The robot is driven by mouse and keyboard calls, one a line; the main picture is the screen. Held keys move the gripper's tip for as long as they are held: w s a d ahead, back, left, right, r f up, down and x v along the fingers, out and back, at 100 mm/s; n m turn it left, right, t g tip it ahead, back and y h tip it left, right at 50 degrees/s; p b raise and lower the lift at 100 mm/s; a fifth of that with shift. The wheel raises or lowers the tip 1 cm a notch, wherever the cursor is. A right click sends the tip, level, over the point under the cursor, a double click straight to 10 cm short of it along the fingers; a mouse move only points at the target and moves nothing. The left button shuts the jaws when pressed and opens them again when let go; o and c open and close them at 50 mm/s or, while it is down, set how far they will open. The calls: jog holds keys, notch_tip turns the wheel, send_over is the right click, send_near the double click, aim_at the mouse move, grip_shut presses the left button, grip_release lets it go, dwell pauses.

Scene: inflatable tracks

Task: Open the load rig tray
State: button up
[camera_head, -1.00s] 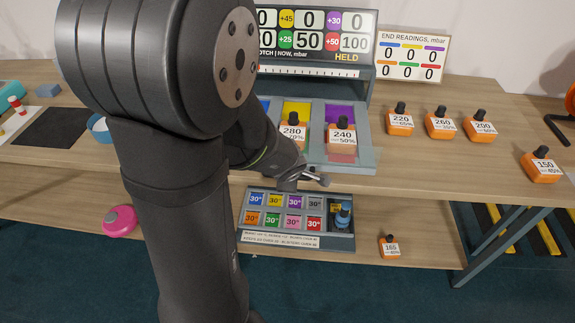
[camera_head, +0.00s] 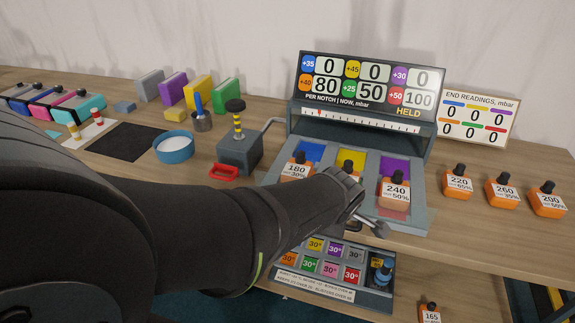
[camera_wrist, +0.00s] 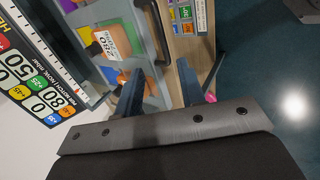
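The load rig (camera_head: 365,110) has a dark reading board and a grey tray (camera_head: 415,218) with blue, yellow and purple pads. In the wrist view the 280 weight (camera_wrist: 107,42) shows beside a dark bar handle (camera_wrist: 158,28) along the tray edge. My gripper (camera_head: 368,224) is at the tray's front edge. In the wrist view its fingers (camera_wrist: 158,78) are apart, with nothing visibly held, short of the handle.
A panel of coloured 30° tiles (camera_head: 333,262) sits below the tray. Orange weights 220 (camera_head: 458,184), 260 (camera_head: 502,191) and 200 (camera_head: 547,200) stand right. A grey pump box (camera_head: 240,152) and blue bowl (camera_head: 174,148) stand left. Weight 165 (camera_head: 430,313) is lower down.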

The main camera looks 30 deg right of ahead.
jog(key=shift+v, duration=1.4)
jog(key=shift+f, duration=0.1)
jog(key=x, duration=1.4)
jog(key=shift+w+d+f, duration=0.2)
jog(key=shift+w+f, duration=0.05)
jog(key=shift+f, duration=0.05)
jog(key=shift+r, duration=0.1)
jog(key=shift+d+x, duration=0.2)
jog(key=shift+x, duration=1.4)
dwell(1.3)
jog(key=shift+w+r, duration=0.15)
